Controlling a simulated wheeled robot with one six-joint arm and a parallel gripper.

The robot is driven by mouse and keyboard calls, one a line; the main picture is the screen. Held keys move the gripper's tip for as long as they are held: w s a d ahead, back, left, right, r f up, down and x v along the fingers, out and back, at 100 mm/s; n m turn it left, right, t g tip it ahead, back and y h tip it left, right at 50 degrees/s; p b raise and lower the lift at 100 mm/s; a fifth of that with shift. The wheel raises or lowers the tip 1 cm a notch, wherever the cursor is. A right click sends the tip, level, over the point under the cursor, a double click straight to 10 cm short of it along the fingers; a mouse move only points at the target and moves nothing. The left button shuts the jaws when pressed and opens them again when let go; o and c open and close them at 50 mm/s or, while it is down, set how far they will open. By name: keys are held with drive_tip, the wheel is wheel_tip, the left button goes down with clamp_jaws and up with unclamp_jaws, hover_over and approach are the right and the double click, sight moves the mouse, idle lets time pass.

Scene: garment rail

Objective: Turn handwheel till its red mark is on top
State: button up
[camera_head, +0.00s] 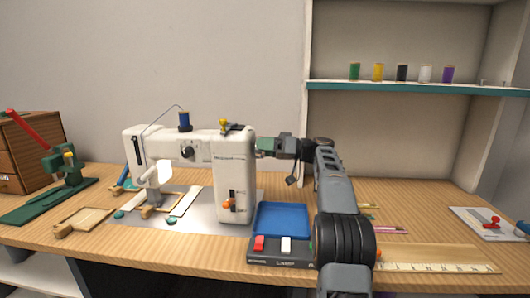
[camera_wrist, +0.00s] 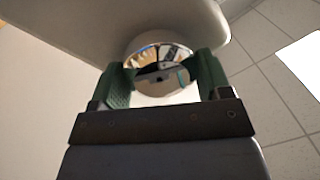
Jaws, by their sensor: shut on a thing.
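The white sewing machine (camera_head: 233,175) stands on its grey plate in the head view. Its handwheel (camera_wrist: 158,56) is a shiny chrome disc on the machine's end, seen in the wrist view. My gripper (camera_head: 265,146) reaches the machine's right end from the right. In the wrist view my gripper (camera_wrist: 163,74) has its green fingers on either side of the handwheel, shut on it. I see no red mark on the visible chrome face. In the head view the handwheel is hidden by my gripper.
A wooden ruler (camera_head: 440,258) lies at the right. A shelf with thread spools (camera_head: 402,73) is behind. A green press (camera_head: 60,165) stands left.

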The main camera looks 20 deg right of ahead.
drive_tip(key=shift+n, duration=0.7)
drive_tip(key=shift+f, duration=0.1)
drive_tip(key=o, duration=0.9)
drive_tip(key=shift+s, duration=0.1)
drive_tip(key=shift+p+v, duration=1.6)
drive_tip(key=shift+v, duration=5.25)
